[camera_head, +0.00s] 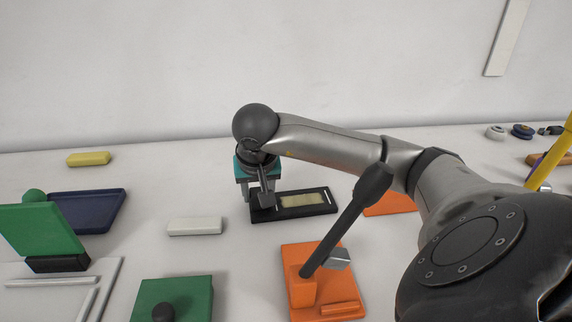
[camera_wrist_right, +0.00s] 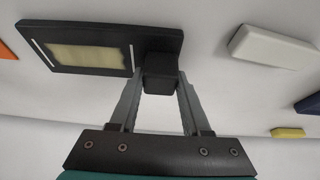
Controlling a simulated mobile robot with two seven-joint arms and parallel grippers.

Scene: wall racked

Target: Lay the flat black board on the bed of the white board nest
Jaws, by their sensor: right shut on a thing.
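The flat black board (camera_head: 325,211), with a tan patch and thin white lines on top, is right of the middle of the table. A black block stands at its left end. My right gripper (camera_head: 258,198) points down, shut on this block; the wrist view shows its fingers (camera_wrist_right: 160,80) on either side of it and the board (camera_wrist_right: 88,24) reaching away to the left. I cannot tell whether the board touches the table. What looks like the white board nest (camera_head: 38,298), a pale plate with raised white rails, is at the lower left. My left gripper is out of view.
A tilted green panel (camera_head: 38,230) with a black block (camera_head: 57,263) stands at the nest's back edge. A navy tray (camera_head: 90,212), a white block (camera_head: 195,226), a green block (camera_head: 185,292) and an orange fixture (camera_head: 325,270) with a dark lever stand around. A yellow block (camera_head: 88,158) lies behind.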

